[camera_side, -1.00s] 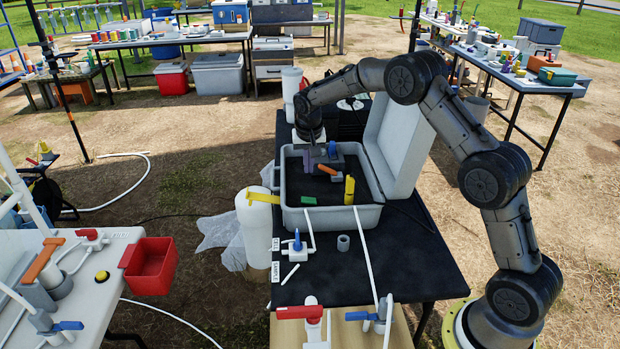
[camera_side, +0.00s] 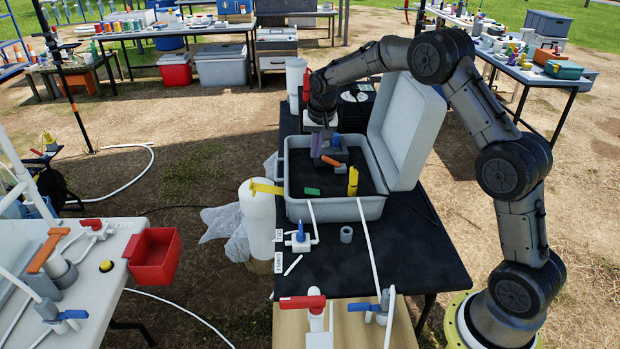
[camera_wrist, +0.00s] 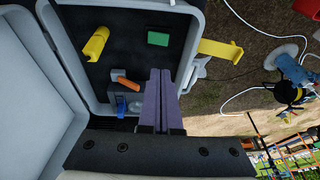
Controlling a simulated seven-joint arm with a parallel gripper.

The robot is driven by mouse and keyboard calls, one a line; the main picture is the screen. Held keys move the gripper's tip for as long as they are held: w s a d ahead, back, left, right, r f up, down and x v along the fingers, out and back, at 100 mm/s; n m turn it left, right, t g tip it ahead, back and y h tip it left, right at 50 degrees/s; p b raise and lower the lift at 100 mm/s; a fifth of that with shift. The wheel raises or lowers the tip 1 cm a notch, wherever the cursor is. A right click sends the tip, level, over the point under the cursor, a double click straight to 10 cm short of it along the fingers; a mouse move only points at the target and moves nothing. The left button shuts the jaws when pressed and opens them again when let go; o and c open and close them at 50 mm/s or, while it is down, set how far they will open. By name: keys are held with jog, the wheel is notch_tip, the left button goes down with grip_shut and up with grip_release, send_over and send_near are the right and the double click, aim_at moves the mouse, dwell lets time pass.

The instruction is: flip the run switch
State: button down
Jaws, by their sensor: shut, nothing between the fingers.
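An open grey case (camera_side: 365,208) with a black inner panel (camera_side: 333,178) stands on the black table. On the panel are an orange lever (camera_side: 331,160) by a grey block, a green block (camera_side: 312,191) and a yellow handle (camera_side: 352,181). The wrist view shows the orange lever (camera_wrist: 126,82), the green block (camera_wrist: 158,39), the yellow handle (camera_wrist: 96,44) and a small blue part (camera_wrist: 121,104). I cannot tell which is the run switch. My gripper (camera_side: 317,150) is shut and empty, over the panel's far left part. Its purple fingers (camera_wrist: 160,72) lie beside the orange lever, apart from it in the picture.
The case's raised lid (camera_side: 408,125) stands on the right. A yellow tab (camera_side: 266,188) sticks out at the case's left wall. White tubes, a blue-handled valve (camera_side: 301,233) and a red-handled valve (camera_side: 302,302) are in front. A red bin (camera_side: 154,257) hangs at the left table.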

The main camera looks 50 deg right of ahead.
send_near(309, 190)
jog(key=x, duration=0.5)
jog(key=shift+w+d+f, duration=0.15)
jog(key=shift+w+d, duration=0.05)
jog(key=shift+w+a+f, duration=0.1)
jog(key=shift+f, duration=0.45)
